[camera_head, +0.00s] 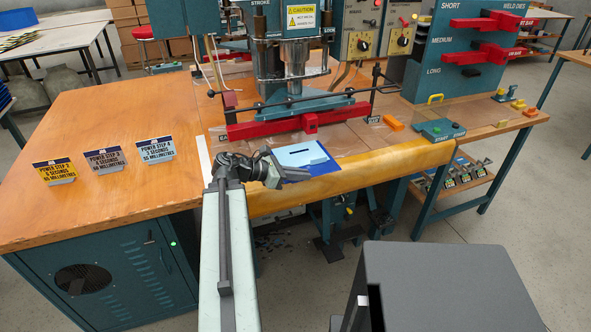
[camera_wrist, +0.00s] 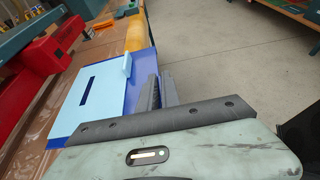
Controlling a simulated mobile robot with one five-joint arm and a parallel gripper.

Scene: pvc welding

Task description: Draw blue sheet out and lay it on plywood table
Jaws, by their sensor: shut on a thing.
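The dark blue sheet (camera_head: 325,168) lies at the press table's front edge, under the red bar's front side. A light blue piece with a dark slot (camera_head: 300,154) lies on top of it. In the wrist view the blue sheet (camera_wrist: 142,68) shows beside and under the light blue piece (camera_wrist: 100,92). My gripper (camera_head: 279,172) is at the sheet's near left edge, shut on it; the wrist view shows the fingers (camera_wrist: 160,92) at that edge. The plywood table top (camera_head: 110,115) is open wood at the left.
Three sign cards, yellow (camera_head: 54,172), brown (camera_head: 105,160) and pale blue (camera_head: 154,150), stand on the left table top. The press with its red bar (camera_head: 300,123) stands behind the sheet. A rounded orange front edge (camera_head: 350,172) runs below it. Bare wood lies behind the cards.

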